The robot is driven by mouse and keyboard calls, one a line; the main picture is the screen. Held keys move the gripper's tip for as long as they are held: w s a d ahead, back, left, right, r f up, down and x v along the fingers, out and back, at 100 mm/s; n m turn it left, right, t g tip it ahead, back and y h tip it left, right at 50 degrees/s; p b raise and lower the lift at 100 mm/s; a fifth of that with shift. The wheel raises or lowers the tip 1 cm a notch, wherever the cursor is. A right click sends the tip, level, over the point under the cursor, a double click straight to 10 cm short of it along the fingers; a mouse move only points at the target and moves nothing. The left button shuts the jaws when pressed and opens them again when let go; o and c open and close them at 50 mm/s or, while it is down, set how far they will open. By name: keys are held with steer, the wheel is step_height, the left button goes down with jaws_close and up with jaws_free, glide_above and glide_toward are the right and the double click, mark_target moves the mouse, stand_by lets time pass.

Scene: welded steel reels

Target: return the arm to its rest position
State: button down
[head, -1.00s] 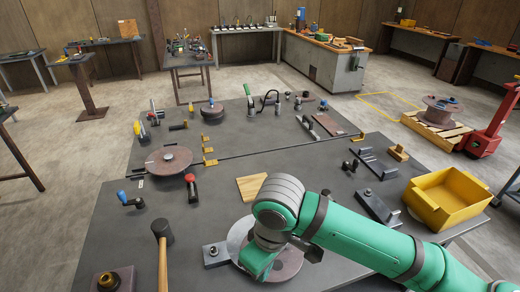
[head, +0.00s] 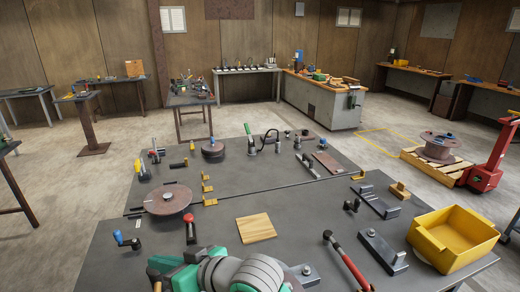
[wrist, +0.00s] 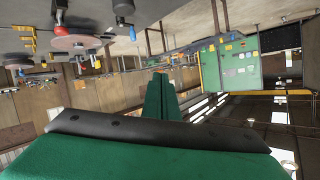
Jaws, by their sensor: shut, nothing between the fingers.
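My arm (head: 245,272) is folded low at the bottom edge of the head view, its green and grey links in front of the near edge of the steel table (head: 330,222). My gripper (wrist: 160,78) shows in the wrist view as narrow green fingers lying together, with nothing between them. The wrist view is tilted and looks out across the room, with the tabletop items in its upper left. In the head view the gripper itself cannot be made out.
A reel disc (head: 167,198), wooden block (head: 256,228), red-handled tool (head: 346,260) and yellow bin (head: 453,240) are on the table. A dark mallet head (head: 154,274) is beside my arm. A pallet (head: 433,166) with a reel and a red pallet jack (head: 492,160) stand right.

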steer(key=w+d+f+m+t+h, duration=0.2)
steer(key=d+f+m+t+h, duration=0.3)
steer(key=m+t, duration=0.75)
steer(key=s+d+f+m+h, duration=0.3)
steer(key=s+d+f+h, duration=0.3)
steer(key=f, duration=0.6)
steer(key=s+d+f+n+g, duration=0.1)
steer(key=s+d+f+n, duration=0.1)
steer(key=s, duration=0.6)
steer(key=s+d+f+n+g+h, duration=0.1)
steer(key=s+d+f, duration=0.3)
steer(key=s, duration=0.5)
steer(key=s+d+f+n+g, duration=0.1)
steer(key=s+d+f+n, duration=0.2)
steer(key=s, duration=0.6)
steer(key=shift+s+d+f+h, duration=0.15)
steer(key=shift+s+d+h, duration=0.15)
steer(key=shift+d, duration=0.7)
